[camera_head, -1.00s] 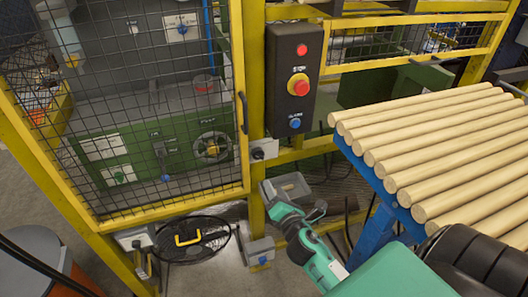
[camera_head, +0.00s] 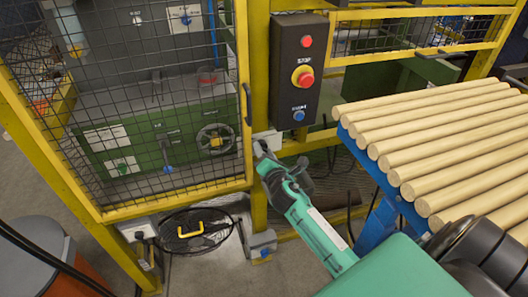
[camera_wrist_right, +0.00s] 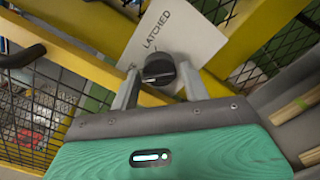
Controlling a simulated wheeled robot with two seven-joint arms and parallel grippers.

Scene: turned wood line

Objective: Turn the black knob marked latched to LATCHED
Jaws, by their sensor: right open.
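The black knob (camera_wrist_right: 158,70) sits on a white plate (camera_wrist_right: 180,40) printed LATCHED, fixed to the yellow frame. A second word on the plate is partly hidden at the left. A pale mark shows on the knob, but I cannot tell for sure which word it points to. My right gripper (camera_wrist_right: 158,88) is open, with one finger on each side of the knob; I cannot tell whether they touch it. In the head view my right gripper (camera_head: 262,153) is at the plate (camera_head: 268,138) and mostly covers the knob. My left gripper is not in view.
A black box (camera_head: 297,70) with red and blue buttons hangs above the plate. A mesh door (camera_head: 150,110) stands to the left. Round wood bars (camera_head: 440,140) lie on a blue-edged rack to the right. A small grey box (camera_head: 262,243) is low on the post.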

